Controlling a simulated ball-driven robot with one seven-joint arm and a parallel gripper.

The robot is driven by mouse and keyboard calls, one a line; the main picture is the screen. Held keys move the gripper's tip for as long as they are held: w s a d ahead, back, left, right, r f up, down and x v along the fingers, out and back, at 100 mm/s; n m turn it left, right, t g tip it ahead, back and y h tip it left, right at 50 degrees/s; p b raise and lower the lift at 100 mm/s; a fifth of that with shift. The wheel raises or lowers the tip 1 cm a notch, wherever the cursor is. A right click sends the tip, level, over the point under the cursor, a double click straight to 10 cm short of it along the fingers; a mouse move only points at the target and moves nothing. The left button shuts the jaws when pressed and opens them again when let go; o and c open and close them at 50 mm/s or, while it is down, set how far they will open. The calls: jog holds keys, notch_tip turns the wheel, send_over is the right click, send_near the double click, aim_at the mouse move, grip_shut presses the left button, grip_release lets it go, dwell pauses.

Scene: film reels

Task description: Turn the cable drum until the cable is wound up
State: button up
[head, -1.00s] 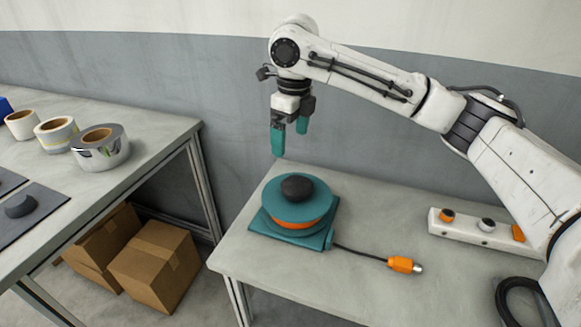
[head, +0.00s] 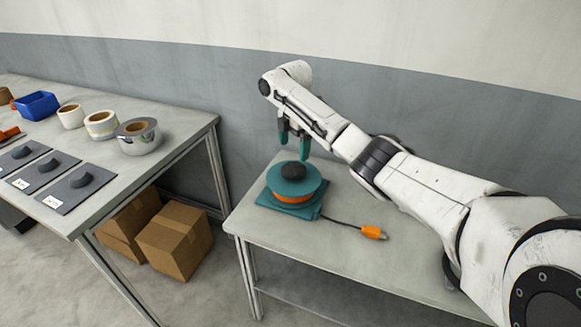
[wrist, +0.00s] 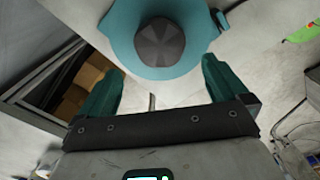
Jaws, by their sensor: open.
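The cable drum (head: 313,181) has a teal top disc with a dark round knob (head: 293,171) and an orange band below. It sits on a teal base (head: 283,206) on the right-hand table. A short dark cable (head: 340,221) runs from the base across the tabletop to an orange plug (head: 373,232). My gripper (head: 294,148) is open and empty, with its teal fingers pointing down just above the knob. In the wrist view, the knob (wrist: 160,42) and disc (wrist: 122,25) lie beyond the spread fingers (wrist: 163,67).
The right-hand table (head: 290,238) is clear in front of the drum. A separate left table (head: 150,172) holds tape rolls (head: 138,141), a blue bin (head: 38,105) and dark pads with round knobs. Cardboard boxes (head: 176,240) stand on the floor beneath it.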

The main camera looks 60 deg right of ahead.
aim_at(294, 168)
notch_tip(294, 168, down, 9)
jog(key=shift+r, duration=0.2)
dwell(0.3)
jog(key=c, duration=1.3)
